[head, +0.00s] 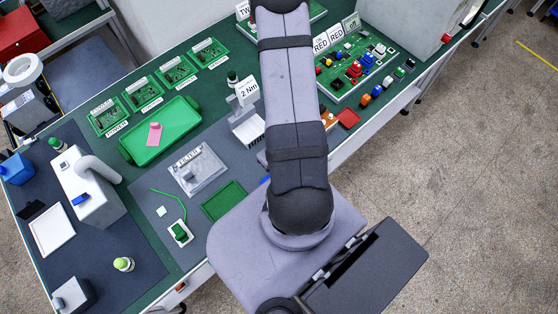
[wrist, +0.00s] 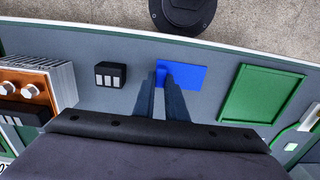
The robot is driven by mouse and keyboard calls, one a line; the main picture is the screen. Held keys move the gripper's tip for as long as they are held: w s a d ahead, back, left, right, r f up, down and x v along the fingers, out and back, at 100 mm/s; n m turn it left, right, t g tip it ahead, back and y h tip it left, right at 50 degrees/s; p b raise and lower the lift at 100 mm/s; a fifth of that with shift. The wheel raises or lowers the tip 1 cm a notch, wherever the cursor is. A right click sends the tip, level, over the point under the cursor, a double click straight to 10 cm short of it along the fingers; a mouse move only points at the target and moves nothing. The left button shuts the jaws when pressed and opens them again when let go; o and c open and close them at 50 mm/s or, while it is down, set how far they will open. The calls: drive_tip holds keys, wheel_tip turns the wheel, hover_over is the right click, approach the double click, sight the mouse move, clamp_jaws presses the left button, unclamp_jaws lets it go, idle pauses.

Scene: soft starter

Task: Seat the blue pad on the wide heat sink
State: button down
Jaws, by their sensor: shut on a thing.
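The blue pad (wrist: 190,77) lies flat at the grey work surface in the wrist view, with a small raised tab at its left end. My gripper (wrist: 160,82) is shut on this tab. I cannot tell whether the pad touches the surface. In the head view only a small blue edge of the pad (head: 265,180) shows beside my arm, which hides the gripper. A finned, light metal block (wrist: 62,82) with an orange part stands at the left of the wrist view, apart from the pad. I cannot tell whether it is the wide heat sink.
A black block with white contacts (wrist: 111,75) stands just left of the gripper. A green tray (wrist: 228,108) lies to the right of the pad. A light finned piece (head: 250,132) stands by the "2 Nm" sign in the head view. The table's edge runs close beyond the pad.

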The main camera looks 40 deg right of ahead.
drive_tip(key=shift+r+p, duration=0.65)
drive_tip(key=shift+r, duration=0.15)
wheel_tip(320, 180, up, 8)
drive_tip(key=p, duration=0.1)
drive_tip(key=shift+r, duration=0.15)
idle(0.3)
drive_tip(key=w+d+b, duration=0.2)
drive_tip(key=w+b, duration=0.1)
drive_tip(key=w, duration=0.5)
drive_tip(key=w+d+r+b, duration=0.1)
drive_tip(key=w+d+b, duration=0.2)
drive_tip(key=w, duration=0.6)
drive_tip(key=shift+w+d+b, duration=0.2)
drive_tip(key=shift+d+b, duration=0.1)
drive_tip(key=shift+b, duration=0.1)
drive_tip(key=shift+f, duration=0.15)
drive_tip(key=shift+f+b, duration=2.25)
drive_tip(key=shift+f, duration=0.3)
